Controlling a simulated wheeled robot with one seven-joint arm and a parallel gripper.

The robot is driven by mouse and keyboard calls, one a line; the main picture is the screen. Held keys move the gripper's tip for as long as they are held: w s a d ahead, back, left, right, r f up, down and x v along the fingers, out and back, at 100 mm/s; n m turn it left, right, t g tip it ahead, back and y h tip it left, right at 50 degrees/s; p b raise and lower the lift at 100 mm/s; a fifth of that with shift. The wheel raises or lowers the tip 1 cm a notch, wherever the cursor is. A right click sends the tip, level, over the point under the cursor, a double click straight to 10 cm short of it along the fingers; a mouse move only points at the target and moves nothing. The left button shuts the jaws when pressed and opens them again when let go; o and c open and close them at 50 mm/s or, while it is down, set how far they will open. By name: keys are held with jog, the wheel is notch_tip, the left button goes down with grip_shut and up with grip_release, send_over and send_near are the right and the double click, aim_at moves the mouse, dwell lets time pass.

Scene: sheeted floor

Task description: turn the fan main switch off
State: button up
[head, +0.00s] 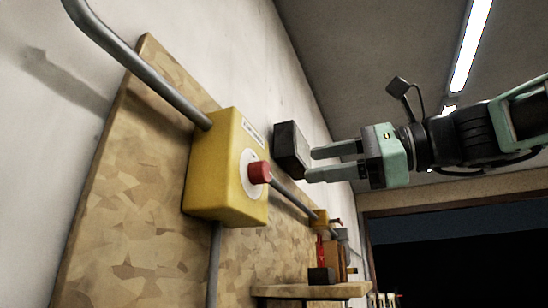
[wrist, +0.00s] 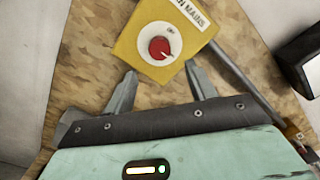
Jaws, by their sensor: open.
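The fan main switch is a yellow box (head: 205,180) on a chipboard panel, with a red knob (head: 260,172) on a white round plate. The wrist view shows the box (wrist: 135,42) ahead of my fingers, with the red knob (wrist: 160,48) and a white label (wrist: 190,13) partly reading "MAINS". Small lettering by the knob is too small to read surely. My gripper (head: 311,165) is open and empty, to the right of the knob in the head view. The wrist view shows its two fingertips (wrist: 160,71) apart, below the knob, with nothing between them.
A dark box (head: 291,150) sits on the wall near my fingertips; it also shows in the wrist view (wrist: 304,62). Grey conduits (head: 150,75) run to the yellow box.

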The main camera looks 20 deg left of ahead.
aim_at(268, 172)
jog(key=a+p, duration=0.1)
jog(key=a, duration=0.2)
jog(key=a+p, duration=0.1)
jog(key=a, duration=0.1)
jog(key=a+p, duration=0.1)
jog(key=a, duration=0.2)
jog(key=shift+w+a+p, duration=0.3)
jog(key=c, duration=1)
